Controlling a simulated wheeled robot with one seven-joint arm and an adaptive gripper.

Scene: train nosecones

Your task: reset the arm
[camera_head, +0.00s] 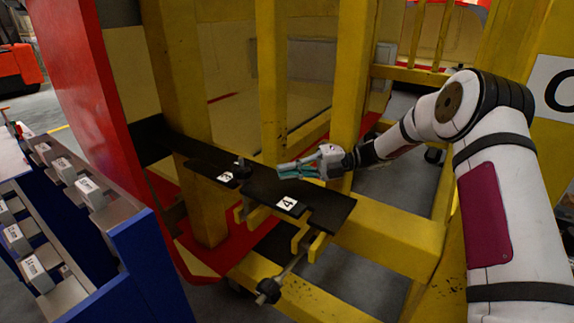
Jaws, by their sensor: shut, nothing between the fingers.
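My arm reaches in from the right side of the head view. My gripper (284,170) is shut and empty, pointing left. In the picture it lies just over the black plate marked 4 (318,207), at the plate's back edge; I cannot tell whether it touches. A small dark knob (242,163) stands left of the fingertips, near the black plate marked 3 (208,171).
A yellow frame with upright posts (273,75) stands behind the plates, with a yellow beam (395,240) below my gripper. A red panel (90,90) is at left. A blue rack (150,265) with several small labelled boxes (90,192) stands at lower left.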

